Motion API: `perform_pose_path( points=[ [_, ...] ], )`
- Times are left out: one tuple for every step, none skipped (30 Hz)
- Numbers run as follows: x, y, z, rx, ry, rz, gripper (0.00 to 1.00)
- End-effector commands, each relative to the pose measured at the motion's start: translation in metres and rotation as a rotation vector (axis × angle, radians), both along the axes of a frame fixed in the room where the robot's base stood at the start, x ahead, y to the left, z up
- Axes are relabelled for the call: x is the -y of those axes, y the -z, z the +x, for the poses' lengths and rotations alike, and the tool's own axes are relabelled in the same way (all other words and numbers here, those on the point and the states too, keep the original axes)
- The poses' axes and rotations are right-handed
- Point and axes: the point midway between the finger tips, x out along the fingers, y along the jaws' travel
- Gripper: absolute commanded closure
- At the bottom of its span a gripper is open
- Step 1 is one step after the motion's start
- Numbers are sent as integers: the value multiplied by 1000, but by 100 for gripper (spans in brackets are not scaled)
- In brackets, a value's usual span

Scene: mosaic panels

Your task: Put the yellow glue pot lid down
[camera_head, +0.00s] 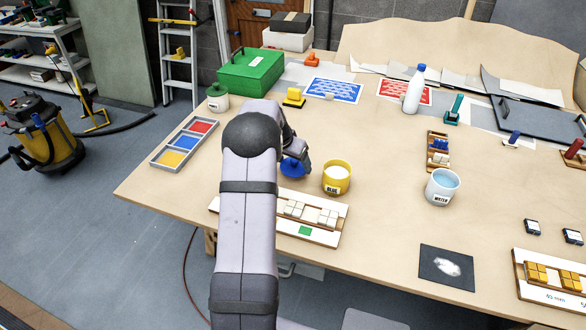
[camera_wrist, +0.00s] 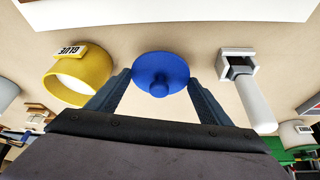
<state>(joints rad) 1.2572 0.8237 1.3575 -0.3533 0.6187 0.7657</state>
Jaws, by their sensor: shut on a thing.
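The yellow glue pot (camera_head: 337,180) stands open on the table, labelled GLUE, with white glue showing inside. It also shows at the left of the wrist view (camera_wrist: 90,62). A round blue lid with a knob (camera_wrist: 160,72) is between the fingers of my gripper (camera_wrist: 163,80), which is shut on it. In the head view the lid (camera_head: 292,168) is just left of the pot and apart from it. My gripper (camera_head: 294,160) is partly hidden by my arm there. I cannot tell whether the lid touches the table.
A white-handled tool (camera_wrist: 250,95) lies close to the right of the lid in the wrist view. A wooden tray with white tiles (camera_head: 322,232) lies in front. A tray of coloured panels (camera_head: 156,157) is at the left, and a water pot (camera_head: 443,190) at the right.

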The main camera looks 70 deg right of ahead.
Motion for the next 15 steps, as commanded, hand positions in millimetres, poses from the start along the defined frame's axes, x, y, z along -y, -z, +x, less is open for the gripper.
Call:
perform_pose_path(
  points=[
    [0, 1, 0, 0, 0, 0, 48],
    [0, 1, 0, 0, 0, -1, 48],
    [0, 1, 0, 0, 0, -1, 48],
    [0, 2, 0, 0, 0, 0, 48],
    [0, 2, 0, 0, 0, 0, 48],
    [0, 4, 0, -1, -1, 1, 48],
    [-1, 6, 0, -1, -1, 2, 48],
    [-1, 9, 0, -1, -1, 2, 48],
    [-1, 13, 0, -1, -1, 3, 48],
    [-1, 16, 0, -2, -1, 4, 48],
    [-1, 20, -1, -2, -1, 4, 48],
    [-1, 25, 0, -2, -1, 4, 48],
    [-1, 28, 0, -2, 0, 3, 48],
    [-1, 31, 0, -2, 0, 3, 48],
    [-1, 35, 0, -1, -1, 2, 48]
  ],
)
